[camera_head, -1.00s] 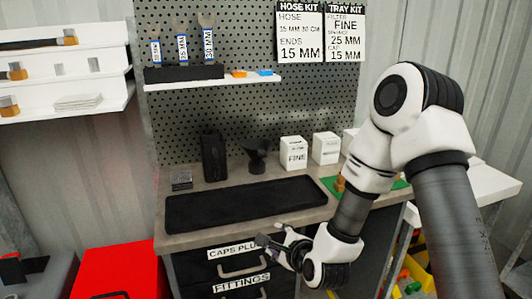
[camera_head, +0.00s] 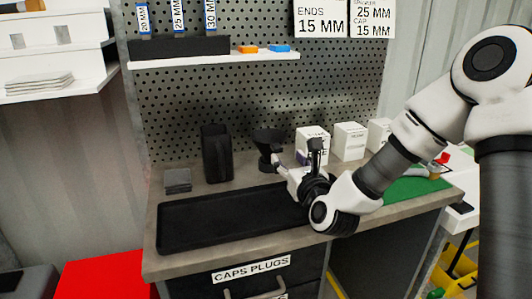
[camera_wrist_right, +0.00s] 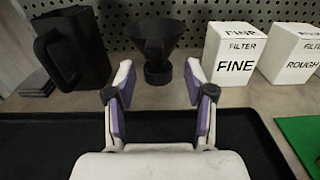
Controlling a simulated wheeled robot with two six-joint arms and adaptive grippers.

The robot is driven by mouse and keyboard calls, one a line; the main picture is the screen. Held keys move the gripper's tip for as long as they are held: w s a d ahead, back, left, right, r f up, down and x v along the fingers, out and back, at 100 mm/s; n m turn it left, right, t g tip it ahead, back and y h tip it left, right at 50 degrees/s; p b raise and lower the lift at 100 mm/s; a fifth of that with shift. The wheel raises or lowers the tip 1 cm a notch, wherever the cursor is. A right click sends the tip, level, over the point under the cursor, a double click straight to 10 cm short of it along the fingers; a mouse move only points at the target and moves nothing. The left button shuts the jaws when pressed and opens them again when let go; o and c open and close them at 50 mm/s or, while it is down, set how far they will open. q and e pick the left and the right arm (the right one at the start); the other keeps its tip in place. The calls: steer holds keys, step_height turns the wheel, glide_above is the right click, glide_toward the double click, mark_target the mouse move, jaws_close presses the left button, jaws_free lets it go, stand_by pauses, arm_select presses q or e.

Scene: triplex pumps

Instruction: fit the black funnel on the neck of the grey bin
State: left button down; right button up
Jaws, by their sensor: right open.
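The black funnel (camera_head: 268,138) stands with its wide mouth up at the back of the workbench. In the right wrist view the funnel (camera_wrist_right: 158,32) sits straight ahead, on a short dark base. My right gripper (camera_head: 296,156) is open above the tray, in front of the funnel. In the wrist view its fingers (camera_wrist_right: 159,82) are apart with the funnel beyond the gap, and nothing is between them. A grey box-like thing (camera_head: 25,281) shows only partly at the lower left; I cannot tell whether it is the grey bin, and no neck shows. My left gripper is out of view.
A black jug (camera_head: 216,153) stands left of the funnel, and white filter boxes (camera_head: 349,141) stand to its right. A black tray (camera_head: 215,222) lies in front. A pegboard (camera_head: 220,105) closes the back. A red box (camera_head: 105,277) is at lower left.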

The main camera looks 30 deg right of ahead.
mark_target(279, 151)
steer(key=shift+w+r, duration=0.25)
steer(key=shift+w, duration=0.1)
steer(key=x, duration=0.5)
steer(key=shift+w+a+f, duration=0.25)
steer(key=shift+a+f, duration=0.05)
steer(key=shift+f, duration=0.1)
steer(key=shift+s+r, duration=0.1)
steer(key=shift+s, duration=0.05)
jaws_close()
